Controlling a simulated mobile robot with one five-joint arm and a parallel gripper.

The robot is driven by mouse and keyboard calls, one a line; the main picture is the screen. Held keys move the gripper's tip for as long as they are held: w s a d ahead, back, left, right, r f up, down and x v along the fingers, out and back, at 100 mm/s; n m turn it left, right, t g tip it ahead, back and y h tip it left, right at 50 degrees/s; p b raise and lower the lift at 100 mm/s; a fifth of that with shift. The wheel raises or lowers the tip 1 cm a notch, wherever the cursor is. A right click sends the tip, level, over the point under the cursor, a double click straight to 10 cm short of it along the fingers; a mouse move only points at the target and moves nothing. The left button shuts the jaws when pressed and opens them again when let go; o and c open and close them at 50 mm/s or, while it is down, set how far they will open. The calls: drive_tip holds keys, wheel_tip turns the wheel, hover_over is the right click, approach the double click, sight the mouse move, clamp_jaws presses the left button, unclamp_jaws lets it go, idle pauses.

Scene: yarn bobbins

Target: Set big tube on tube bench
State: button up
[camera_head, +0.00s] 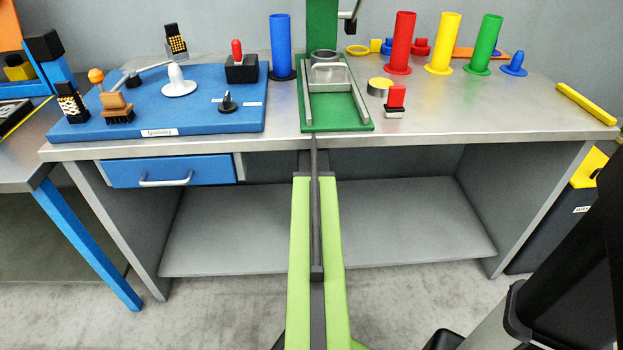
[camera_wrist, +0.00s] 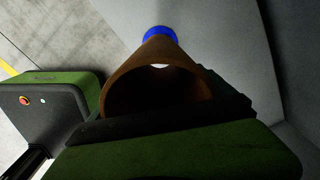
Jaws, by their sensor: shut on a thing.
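In the wrist view, a hollow brown tube (camera_wrist: 178,58) points away from the camera with its wide open end near me. It narrows towards a blue end or ring (camera_wrist: 160,34); I cannot tell whether the blue is part of the tube. My gripper (camera_wrist: 165,112) is shut on the tube, with a dark bar across the tube's near lower edge. Neither the tube nor my gripper can be made out in the head view. A steel-topped bench (camera_head: 455,110) stands ahead in the head view. I cannot tell whether it is the tube bench.
On the bench stand blue (camera_head: 281,45), red (camera_head: 402,42), yellow (camera_head: 442,42) and green (camera_head: 486,45) upright tubes. A blue board (camera_head: 200,118) with tools and a green fixture (camera_head: 338,126) take up the left and middle. The front right top is mostly clear.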

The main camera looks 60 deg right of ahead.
wheel_tip(320, 180, down, 3)
drive_tip(key=b, duration=0.3)
drive_tip(key=shift+f, duration=0.1)
idle(0.3)
